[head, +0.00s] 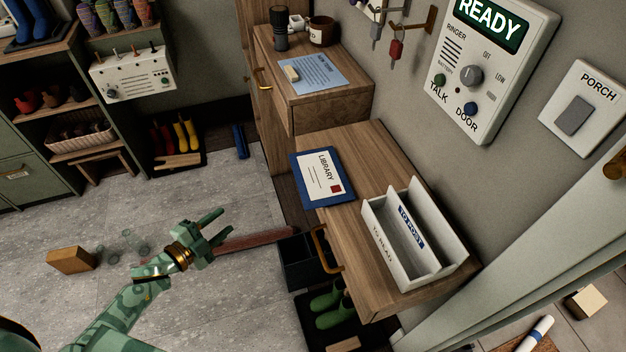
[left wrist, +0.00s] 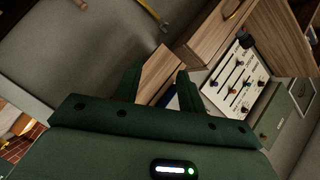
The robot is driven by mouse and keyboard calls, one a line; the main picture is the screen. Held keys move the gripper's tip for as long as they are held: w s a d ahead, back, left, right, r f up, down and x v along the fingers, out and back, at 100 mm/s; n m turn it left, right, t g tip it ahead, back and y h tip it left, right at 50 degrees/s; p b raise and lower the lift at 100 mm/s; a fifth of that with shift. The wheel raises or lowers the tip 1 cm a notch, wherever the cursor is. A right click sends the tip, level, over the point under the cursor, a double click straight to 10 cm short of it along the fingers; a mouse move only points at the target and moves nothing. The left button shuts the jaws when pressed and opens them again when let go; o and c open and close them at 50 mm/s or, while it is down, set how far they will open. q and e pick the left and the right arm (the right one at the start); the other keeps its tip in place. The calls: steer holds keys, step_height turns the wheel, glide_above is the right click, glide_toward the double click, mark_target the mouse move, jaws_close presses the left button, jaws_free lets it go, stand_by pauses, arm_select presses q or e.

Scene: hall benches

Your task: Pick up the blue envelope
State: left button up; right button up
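The blue envelope (head: 297,176) lies flat on the wooden bench top (head: 370,160). It carries a white LIBRARY label with a red square. Its left side reaches the bench's front edge and seems to jut past it. My left gripper (head: 224,224) is left of the envelope and apart from it, out over the floor side. Its two fingers are spread with nothing between them. In the left wrist view the fingers (left wrist: 158,86) also stand apart; a small blue patch shows near the right finger, but I cannot tell what it is. My right gripper is not in view.
A white letter rack (head: 440,262) marked TO POST and TO READ stands on the bench near the envelope. A blue sheet (head: 312,76) lies on the farther cabinet. Below the bench are a drawer handle (head: 325,250) and green boots (head: 328,306).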

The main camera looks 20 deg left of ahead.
arm_select(q)
step_height(320, 180, up, 5)
steer(key=w+d+m+h+b, duration=0.1)
steer(key=w+d+m+h, duration=0.1)
steer(key=m+h, duration=0.25)
steer(key=m+g+h, duration=0.3)
steer(key=m+h, duration=0.1)
steer(key=m, duration=0.3)
glide_toward(299, 185)
steer(key=shift+g, duration=0.3)
steer(key=b+x, duration=0.1)
steer(key=x, duration=0.4)
steer(key=b+x, duration=0.1)
steer(key=x, duration=0.4)
steer(key=shift+w+a+f+b, duration=0.25)
steer(key=shift+b, duration=0.15)
steer(key=shift+w+d, duration=0.25)
steer(key=shift+d, duration=0.05)
steer(key=shift+r, duration=0.1)
jaws_close()
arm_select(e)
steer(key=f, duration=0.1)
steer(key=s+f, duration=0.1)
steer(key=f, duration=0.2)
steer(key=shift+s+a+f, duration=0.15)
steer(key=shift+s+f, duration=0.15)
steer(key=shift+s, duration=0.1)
